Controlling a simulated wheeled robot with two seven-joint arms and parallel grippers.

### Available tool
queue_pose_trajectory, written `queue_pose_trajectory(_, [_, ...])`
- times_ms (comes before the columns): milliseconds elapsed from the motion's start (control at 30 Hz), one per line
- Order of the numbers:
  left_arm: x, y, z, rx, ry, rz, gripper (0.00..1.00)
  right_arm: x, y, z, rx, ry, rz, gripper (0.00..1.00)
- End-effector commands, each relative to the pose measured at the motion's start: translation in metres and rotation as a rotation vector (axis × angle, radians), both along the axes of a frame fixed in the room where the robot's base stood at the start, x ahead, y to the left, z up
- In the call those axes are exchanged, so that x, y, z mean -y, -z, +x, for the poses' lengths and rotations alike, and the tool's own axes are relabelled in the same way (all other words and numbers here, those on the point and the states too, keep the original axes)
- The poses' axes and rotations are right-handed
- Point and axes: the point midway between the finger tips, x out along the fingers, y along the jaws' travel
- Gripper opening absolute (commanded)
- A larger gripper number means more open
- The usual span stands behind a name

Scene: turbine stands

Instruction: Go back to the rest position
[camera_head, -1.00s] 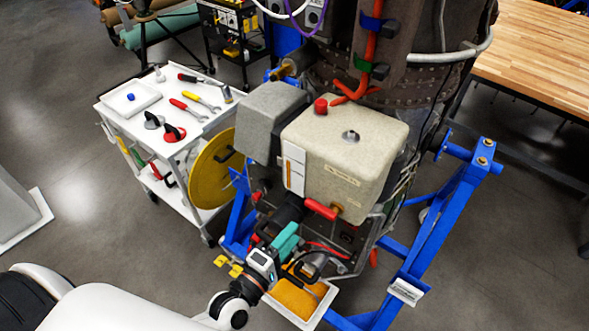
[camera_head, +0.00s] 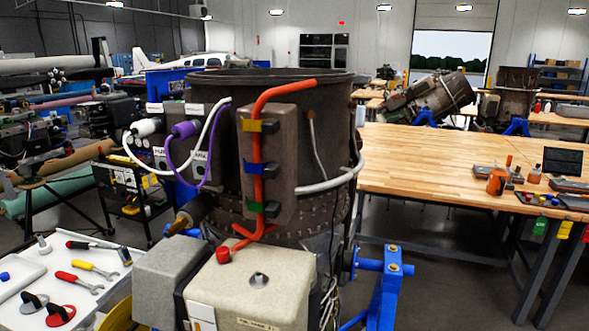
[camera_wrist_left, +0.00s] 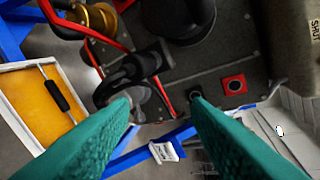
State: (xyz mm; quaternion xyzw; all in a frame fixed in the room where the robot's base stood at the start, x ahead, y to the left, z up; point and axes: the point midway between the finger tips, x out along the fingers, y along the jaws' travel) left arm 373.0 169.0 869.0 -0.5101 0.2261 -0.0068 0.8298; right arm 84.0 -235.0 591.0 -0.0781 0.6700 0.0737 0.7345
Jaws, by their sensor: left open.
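My left gripper (camera_wrist_left: 163,108) shows only in the left wrist view. Its two green fingers are apart with nothing between them. Past the fingertips are the turbine's dark panel (camera_wrist_left: 205,75), black hoses and a red cable. I cannot tell how far the fingertips are from these parts. In the head view the brown turbine (camera_head: 225,130) stands upright, with a beige box (camera_head: 245,290) low at its front. My left gripper and arm are out of the head view. My right gripper is in neither view.
A blue stand (camera_head: 385,295) supports the turbine. A white tool cart (camera_head: 30,270) stands at left and a wooden workbench (camera_head: 430,165) at right. A tray with a yellow-orange lining (camera_wrist_left: 40,105) lies at the left of the wrist view. Grey floor shows between the turbine and workbench.

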Motion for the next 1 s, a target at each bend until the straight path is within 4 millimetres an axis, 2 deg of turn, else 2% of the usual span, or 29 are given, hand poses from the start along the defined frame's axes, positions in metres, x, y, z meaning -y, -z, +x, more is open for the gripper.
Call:
queue_pose_trajectory(33, [-0.005, 0.046, -0.01, -0.055, 0.028, 0.091, 0.44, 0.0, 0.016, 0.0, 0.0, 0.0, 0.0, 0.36])
queue_pose_trajectory(200, [-0.024, 0.166, -0.061, -0.251, 0.18, 0.398, 0.44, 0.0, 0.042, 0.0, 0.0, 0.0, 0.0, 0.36])
queue_pose_trajectory(267, [-0.03, 0.205, -0.085, -0.325, 0.25, 0.495, 0.44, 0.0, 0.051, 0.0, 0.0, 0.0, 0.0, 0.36])
queue_pose_trajectory(300, [-0.035, 0.23, -0.102, -0.375, 0.304, 0.559, 0.44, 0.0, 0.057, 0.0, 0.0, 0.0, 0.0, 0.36])
queue_pose_trajectory(400, [-0.045, 0.288, -0.151, -0.499, 0.451, 0.7, 0.44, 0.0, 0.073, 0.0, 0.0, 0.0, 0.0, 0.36])
queue_pose_trajectory(500, [-0.054, 0.332, -0.2, -0.611, 0.608, 0.81, 0.44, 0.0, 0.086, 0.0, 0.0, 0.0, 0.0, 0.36])
queue_pose_trajectory(600, [-0.061, 0.36, -0.243, -0.695, 0.752, 0.882, 0.44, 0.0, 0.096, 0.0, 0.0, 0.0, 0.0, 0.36])
queue_pose_trajectory(700, [-0.064, 0.375, -0.271, -0.748, 0.854, 0.923, 0.44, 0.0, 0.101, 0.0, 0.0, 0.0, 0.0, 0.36])
queue_pose_trajectory(800, [-0.066, 0.381, -0.286, -0.773, 0.909, 0.942, 0.44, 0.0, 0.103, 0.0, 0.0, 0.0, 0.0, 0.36])
queue_pose_trajectory(1000, [-0.067, 0.38, -0.29, -0.778, 0.922, 0.946, 0.44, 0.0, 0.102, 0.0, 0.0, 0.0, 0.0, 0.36])
